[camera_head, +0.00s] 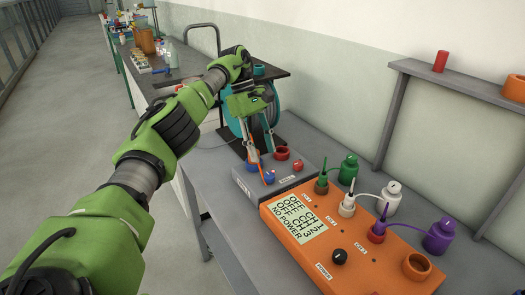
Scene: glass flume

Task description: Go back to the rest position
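My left arm comes in from the lower left, green with dark grey joints. Its gripper (262,150) points down over the grey box (286,184) on the bench. The two fingers look apart, with nothing clearly held between them. The fingertips are small and partly overlap the box's blue and red terminals, so I cannot tell whether they touch. A blue knob (269,177) and a red knob (298,165) sit on the box. My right gripper is not in view.
An orange power unit (345,250) reading "NO POWER" stands in front of the grey box. A shelf (460,85) is on the right wall. The floor at left is clear.

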